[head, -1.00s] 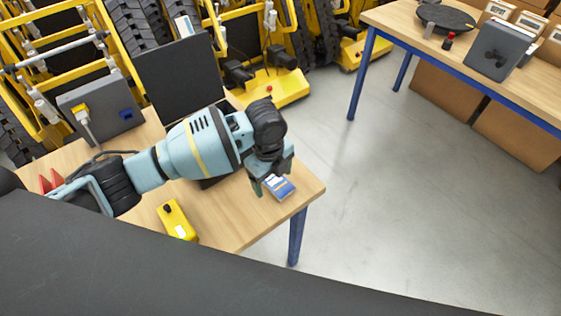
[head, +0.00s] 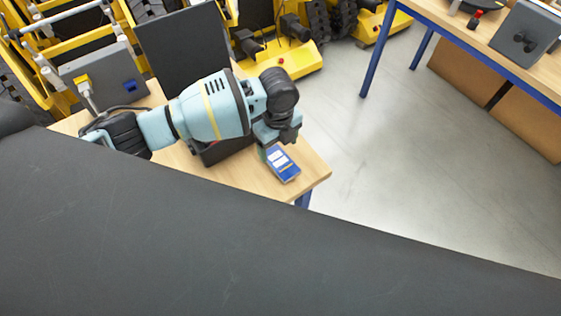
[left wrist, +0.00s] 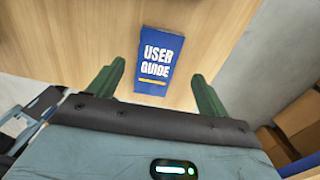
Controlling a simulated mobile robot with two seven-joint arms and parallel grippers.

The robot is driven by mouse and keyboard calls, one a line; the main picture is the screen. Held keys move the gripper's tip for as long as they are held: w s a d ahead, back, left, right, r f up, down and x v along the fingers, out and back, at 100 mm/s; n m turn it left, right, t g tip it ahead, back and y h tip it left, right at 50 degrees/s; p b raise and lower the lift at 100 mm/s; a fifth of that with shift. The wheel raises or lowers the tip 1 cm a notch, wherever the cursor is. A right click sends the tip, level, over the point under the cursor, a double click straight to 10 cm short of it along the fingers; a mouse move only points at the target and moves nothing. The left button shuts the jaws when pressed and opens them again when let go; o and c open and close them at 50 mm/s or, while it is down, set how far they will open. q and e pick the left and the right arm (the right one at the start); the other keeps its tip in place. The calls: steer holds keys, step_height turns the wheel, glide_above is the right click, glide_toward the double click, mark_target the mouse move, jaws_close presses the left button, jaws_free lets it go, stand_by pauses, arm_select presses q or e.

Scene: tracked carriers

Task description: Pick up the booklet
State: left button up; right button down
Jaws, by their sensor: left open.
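The booklet (head: 282,164) is blue with white lettering and lies near the right corner of the wooden table (head: 308,176). In the left wrist view the booklet (left wrist: 158,60) reads "USER GUIDE" and lies flat, ahead of and between the two green fingers. My left gripper (left wrist: 157,85) is open and empty. In the head view my left gripper (head: 272,146) is at the booklet's upper left end and hides a little of it. The height of the fingers above the table is hard to tell. My right gripper is not in view.
A dark monitor-like panel (head: 187,50) and a grey box (head: 104,75) stand behind my left arm. Yellow machines (head: 290,62) stand beyond the table. Another table (head: 480,45) is at the upper right. The grey floor between is clear.

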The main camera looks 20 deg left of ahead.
mark_target(277, 158)
arm_select(q)
step_height(277, 158, down, 4)
steer(key=shift+s+a+f, duration=0.1)
steer(key=shift+s+f, duration=0.05)
steer(key=shift+f, duration=0.05)
steer(key=c, duration=1.1)
steer(key=shift+r, duration=0.1)
